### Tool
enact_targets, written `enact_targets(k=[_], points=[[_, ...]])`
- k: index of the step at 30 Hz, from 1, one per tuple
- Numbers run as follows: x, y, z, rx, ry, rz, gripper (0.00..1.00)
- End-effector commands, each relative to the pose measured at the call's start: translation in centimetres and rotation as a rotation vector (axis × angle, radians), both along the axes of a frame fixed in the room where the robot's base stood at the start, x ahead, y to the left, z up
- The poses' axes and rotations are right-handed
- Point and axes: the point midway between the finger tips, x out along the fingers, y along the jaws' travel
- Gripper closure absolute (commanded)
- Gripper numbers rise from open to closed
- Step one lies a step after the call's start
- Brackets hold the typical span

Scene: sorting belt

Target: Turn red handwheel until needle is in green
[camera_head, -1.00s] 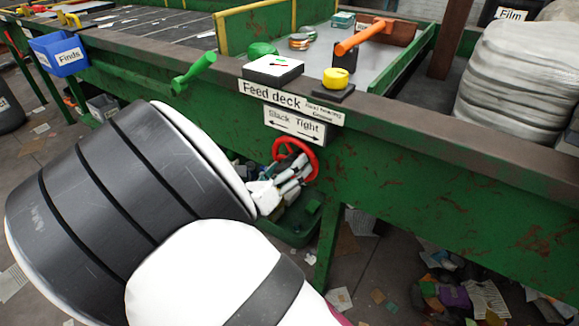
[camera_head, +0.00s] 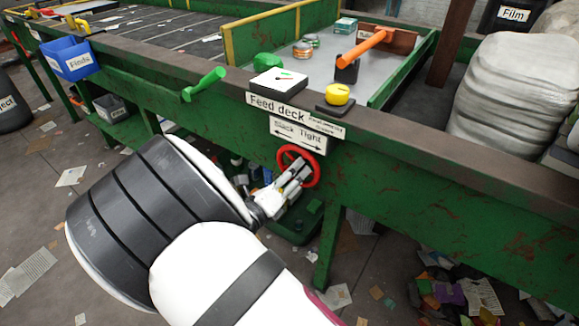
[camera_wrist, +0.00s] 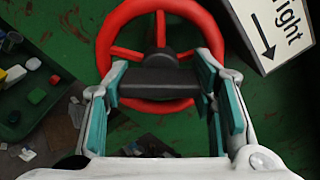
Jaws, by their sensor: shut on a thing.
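The red handwheel (camera_head: 314,166) stands out from the green side of the feed deck, below the "Slack Tight" sign (camera_head: 299,137). It also shows in the wrist view (camera_wrist: 112,45), with red spokes and a dark hub (camera_wrist: 160,72). My gripper (camera_head: 291,179) is at the wheel. In the wrist view my gripper (camera_wrist: 160,88) has its teal-padded fingers on either side of the wheel's hub and lower part, shut on it. The white-faced gauge (camera_head: 268,84) lies on the deck's edge above. Its needle and coloured marks are too small to read.
A yellow button (camera_head: 338,94) on a black base and a green lever (camera_head: 205,84) sit along the deck's rim. A blue "Finds" bin (camera_head: 72,62) hangs at the left. Litter covers the floor.

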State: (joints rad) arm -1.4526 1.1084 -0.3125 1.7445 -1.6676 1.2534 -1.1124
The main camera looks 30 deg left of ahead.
Motion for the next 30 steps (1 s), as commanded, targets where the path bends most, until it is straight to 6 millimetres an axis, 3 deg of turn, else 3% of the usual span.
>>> enact_targets(k=[15,30], points=[[-0.15,-0.09,0.08,-0.417,0.035,-0.001,0.77],[-0.11,-0.12,-0.1,-0.559,0.048,-0.001,0.77]])
